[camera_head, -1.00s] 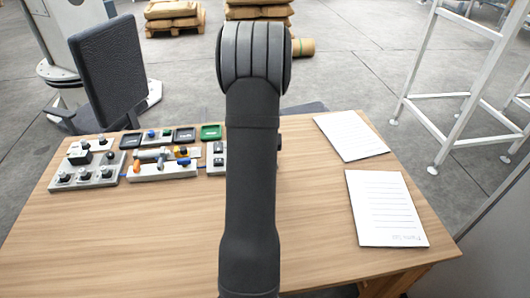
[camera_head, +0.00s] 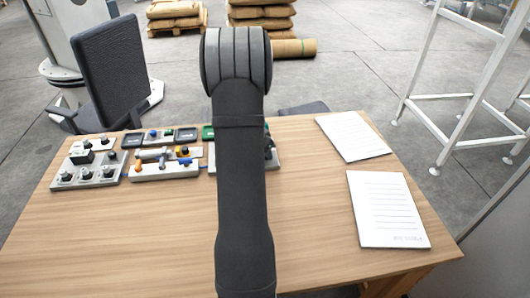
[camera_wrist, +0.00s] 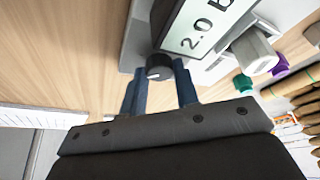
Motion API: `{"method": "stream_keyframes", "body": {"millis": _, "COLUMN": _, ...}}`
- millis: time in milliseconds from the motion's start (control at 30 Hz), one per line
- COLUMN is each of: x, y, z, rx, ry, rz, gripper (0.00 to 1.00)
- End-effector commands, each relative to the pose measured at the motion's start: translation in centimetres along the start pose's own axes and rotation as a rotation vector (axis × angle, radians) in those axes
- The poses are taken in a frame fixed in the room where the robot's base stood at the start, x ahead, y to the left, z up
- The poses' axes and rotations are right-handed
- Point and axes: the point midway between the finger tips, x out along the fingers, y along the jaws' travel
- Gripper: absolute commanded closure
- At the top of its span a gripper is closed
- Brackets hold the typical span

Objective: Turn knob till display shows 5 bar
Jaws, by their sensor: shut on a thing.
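A small black knob (camera_wrist: 159,74) with a pale mark on its face sits beside a display in the wrist view. The display (camera_wrist: 206,26) is tilted in the picture and reads "2.0 b"; its far end is cut off by the frame edge. My gripper (camera_wrist: 159,66) has its two blue-grey fingers on either side of the knob, closed on it. In the head view my arm covers most of this panel (camera_head: 275,161); the knob and display cannot be made out there.
A white knob (camera_wrist: 254,50), a purple knob (camera_wrist: 278,65) and a green knob (camera_wrist: 243,84) stand nearby in the wrist view. Several control panels (camera_head: 90,165) line the table's left back. Two paper sheets (camera_head: 388,208) lie at right. The table's front (camera_head: 130,250) is clear.

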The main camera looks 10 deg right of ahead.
Motion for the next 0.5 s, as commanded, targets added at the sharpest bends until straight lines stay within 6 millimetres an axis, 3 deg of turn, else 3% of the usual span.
{"method": "stream_keyframes", "body": {"millis": 500, "x": 0.12, "y": -0.45, "z": 0.06, "rx": 0.453, "ry": -0.003, "rz": 0.189, "gripper": 0.95}}
